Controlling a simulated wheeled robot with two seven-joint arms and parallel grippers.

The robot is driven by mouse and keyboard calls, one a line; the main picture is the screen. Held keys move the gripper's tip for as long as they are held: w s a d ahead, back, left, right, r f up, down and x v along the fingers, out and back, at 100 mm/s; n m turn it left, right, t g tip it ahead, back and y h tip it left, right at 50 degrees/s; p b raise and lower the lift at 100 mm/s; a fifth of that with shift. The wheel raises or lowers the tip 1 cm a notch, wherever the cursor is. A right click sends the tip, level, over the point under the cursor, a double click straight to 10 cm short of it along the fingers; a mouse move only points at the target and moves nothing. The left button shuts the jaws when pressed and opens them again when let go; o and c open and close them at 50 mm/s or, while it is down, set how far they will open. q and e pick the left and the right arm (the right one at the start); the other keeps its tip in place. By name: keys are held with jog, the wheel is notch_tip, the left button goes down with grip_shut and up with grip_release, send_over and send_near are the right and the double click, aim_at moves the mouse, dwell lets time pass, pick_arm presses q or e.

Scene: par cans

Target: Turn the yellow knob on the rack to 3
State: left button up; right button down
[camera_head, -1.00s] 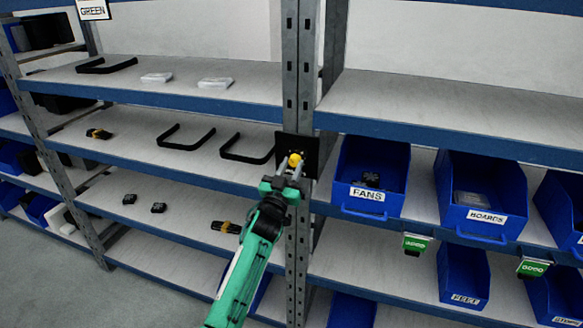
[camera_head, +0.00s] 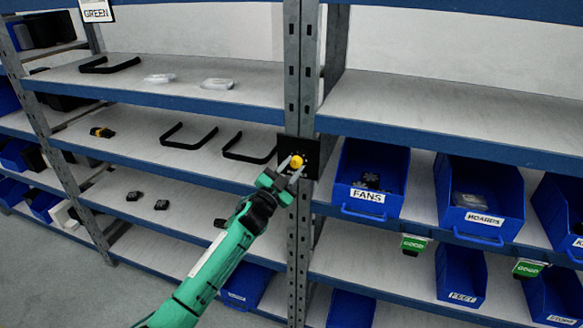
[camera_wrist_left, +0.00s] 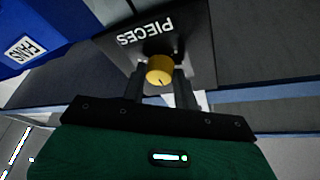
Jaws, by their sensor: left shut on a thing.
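The yellow knob (camera_head: 296,161) sits on a black square panel (camera_head: 312,150) fixed to the grey rack upright. In the left wrist view the knob (camera_wrist_left: 160,70) shows a dark pointer mark on its face, and the panel (camera_wrist_left: 196,45) bears the word PIECES, seen upside down. The dial numbers are too small or hidden to read. My left gripper (camera_head: 290,168) reaches up from below left, its two grey fingers shut on the knob. In the left wrist view the fingers (camera_wrist_left: 160,82) stand on either side of it. My right gripper is not in view.
A blue FANS bin (camera_head: 371,175) stands close right of the panel, with a BOARDS bin (camera_head: 480,196) beyond it. Black handles (camera_head: 248,148) lie on the shelf to the left. The rack upright (camera_head: 298,235) runs below the panel.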

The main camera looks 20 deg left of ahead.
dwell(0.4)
pick_arm(q)
jog(key=o, duration=1)
jog(key=shift+c, duration=0.2)
jog(key=b+v, duration=0.4)
jog(key=v, duration=0.9)
jog(key=shift+s, duration=0.35)
jog(key=shift+a+f, duration=0.15)
jog(key=shift+f, duration=0.1)
